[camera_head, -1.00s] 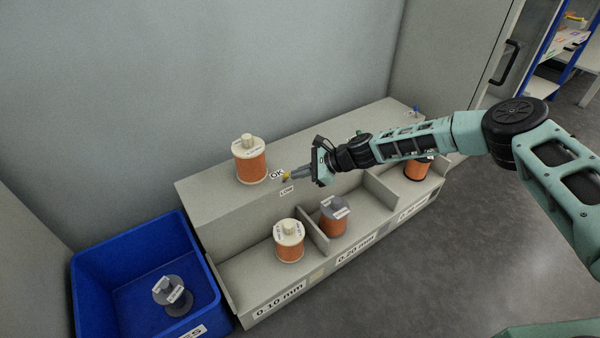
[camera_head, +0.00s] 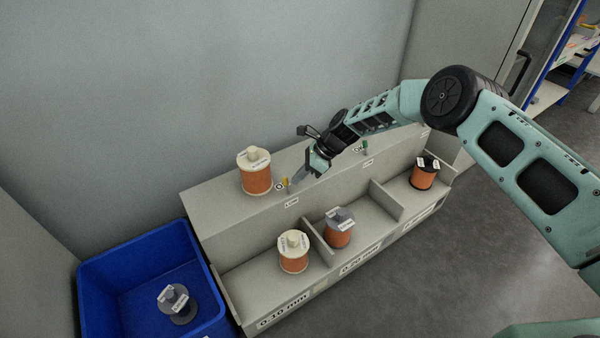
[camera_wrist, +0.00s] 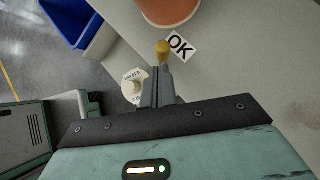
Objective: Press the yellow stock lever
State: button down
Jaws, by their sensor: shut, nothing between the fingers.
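The yellow stock lever (camera_head: 286,182) stands small on the upper ledge of the grey rack, between an OK label and a LOW label (camera_head: 291,203). In the wrist view its yellow knob (camera_wrist: 162,47) shows just past my fingertips, beside the OK label (camera_wrist: 180,46). My gripper (camera_head: 294,186) is shut and empty, its fingertips right at the lever from the right side. In the wrist view my shut fingers (camera_wrist: 160,72) point at the knob. Whether they touch it I cannot tell. The lower part of the lever is hidden by the fingers in the wrist view.
A copper wire spool (camera_head: 256,172) stands on the ledge just left of the lever. Spools (camera_head: 293,252), (camera_head: 338,228) and (camera_head: 424,173) sit in the lower bays. A green lever (camera_head: 365,146) is farther right. A blue bin (camera_head: 110,262) holding a grey spool stands at left.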

jog(key=shift+r, duration=0.1)
jog(key=shift+r+p, duration=0.55)
jog(key=shift+r, duration=0.15)
jog(key=w+d+f+p+v, duration=0.1)
jog(key=p+v, duration=0.3)
jog(key=v, duration=0.9)
jog(key=shift+f, duration=0.1)
